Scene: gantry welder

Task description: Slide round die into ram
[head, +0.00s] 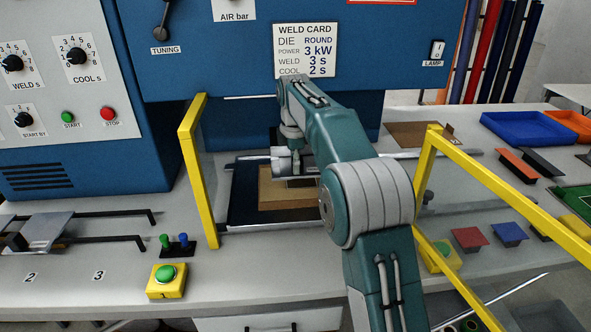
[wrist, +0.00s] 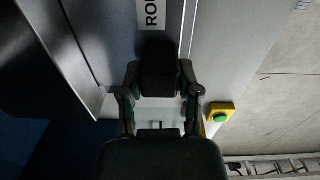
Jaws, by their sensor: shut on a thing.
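In the wrist view my gripper (wrist: 160,85) is shut on a dark block, seemingly the handle of the round die (wrist: 159,65). A pale label reading "ROU", cut off by the frame edge, shows just beyond the block on a grey metal surface (wrist: 174,18). In the head view my arm reaches into the welder's opening, and its wrist (head: 293,160) is under the blue housing (head: 215,65). My fingers and the die are hidden or too unclear there. The ram cannot be made out clearly; I cannot tell whether the die touches it.
A tan block (head: 270,200) lies on the dark bed below my wrist. Yellow guard frames stand at left (head: 190,150) and right (head: 510,195). A green button box (head: 167,281) is at front left. Red (head: 468,238) and blue (head: 509,232) pieces lie at right, before a blue tray (head: 525,130).

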